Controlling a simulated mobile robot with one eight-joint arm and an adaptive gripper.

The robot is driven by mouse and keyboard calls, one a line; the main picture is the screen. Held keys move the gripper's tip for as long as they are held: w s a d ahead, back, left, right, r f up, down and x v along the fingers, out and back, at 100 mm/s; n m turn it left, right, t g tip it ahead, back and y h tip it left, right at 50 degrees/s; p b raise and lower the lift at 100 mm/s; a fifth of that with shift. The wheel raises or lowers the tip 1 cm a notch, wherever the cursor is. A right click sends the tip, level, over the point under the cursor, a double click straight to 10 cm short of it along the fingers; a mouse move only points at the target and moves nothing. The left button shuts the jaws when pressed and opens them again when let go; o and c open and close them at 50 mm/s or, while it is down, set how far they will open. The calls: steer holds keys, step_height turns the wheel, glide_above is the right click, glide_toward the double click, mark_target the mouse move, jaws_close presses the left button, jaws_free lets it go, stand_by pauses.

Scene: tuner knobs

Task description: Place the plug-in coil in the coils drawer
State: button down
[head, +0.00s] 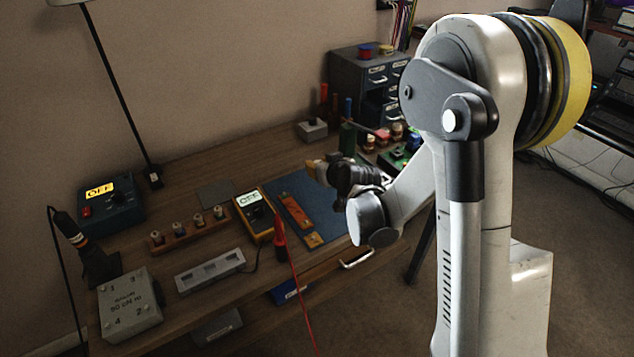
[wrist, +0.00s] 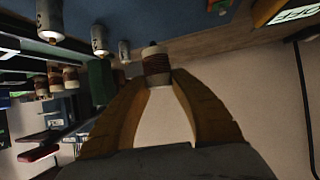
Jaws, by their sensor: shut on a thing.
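My gripper (head: 318,168) is above the workbench, left of the drawer cabinet and beyond the blue mat. In the wrist view my gripper (wrist: 154,80) has its ochre fingers closed at the tips on a pale plug-in coil with a reddish-brown winding (wrist: 156,64). The coil's lower part is hidden between the fingers. In the head view the held coil cannot be made out clearly. A grey drawer cabinet (head: 348,66) stands at the back right of the bench, with several small labelled drawers. The labels are too small to read, so I cannot tell the coils drawer.
A wooden rack (head: 188,238) holds several small coils. A meter (head: 254,212), a blue mat (head: 335,212) and a red probe (head: 279,240) lie on the bench (head: 180,185). Jars (head: 383,136) and upright coloured items (head: 347,107) crowd the cabinet's front and left side.

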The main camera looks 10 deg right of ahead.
steer(key=shift+a+f, duration=0.2)
step_height(320, 180, down, 4)
steer(key=b, duration=0.2)
steer(key=shift+f+b, duration=0.1)
steer(key=shift+b, duration=0.2)
steer(key=shift+r, duration=0.2)
steer(key=shift+f, duration=0.2)
steer(key=c, duration=1.2)
jaws_free()
steer(key=shift+r, duration=0.15)
